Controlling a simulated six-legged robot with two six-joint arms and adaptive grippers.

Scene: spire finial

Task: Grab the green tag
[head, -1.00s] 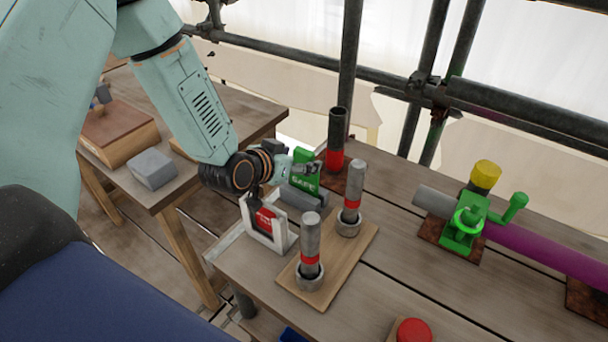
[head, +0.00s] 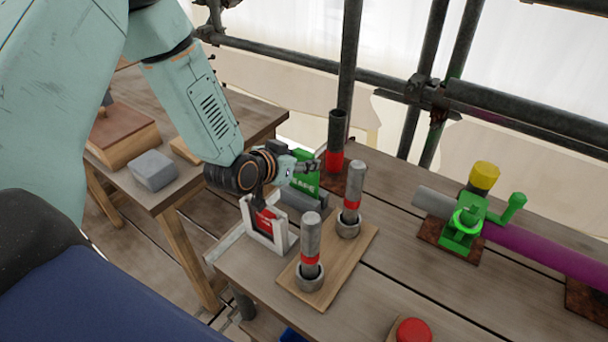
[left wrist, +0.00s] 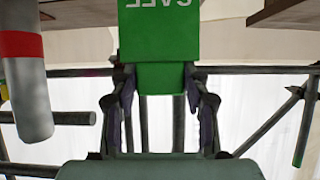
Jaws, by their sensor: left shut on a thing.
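The green tag (head: 306,181) with white lettering stands upright behind the grey cylinders on the table in the head view, partly covered by my left gripper (head: 312,166). In the left wrist view the green tag (left wrist: 159,40) reaches down between the two fingers of my left gripper (left wrist: 160,100), its lettering upside down. The fingers are shut on its narrower end. The right gripper is not in either current view.
A white holder (head: 277,237) with a red tag stands close below the gripper. Two grey cylinders with red bands stand on a wooden board (head: 345,262). A dark pipe (head: 336,130) rises behind. A green valve (head: 463,222) is at right.

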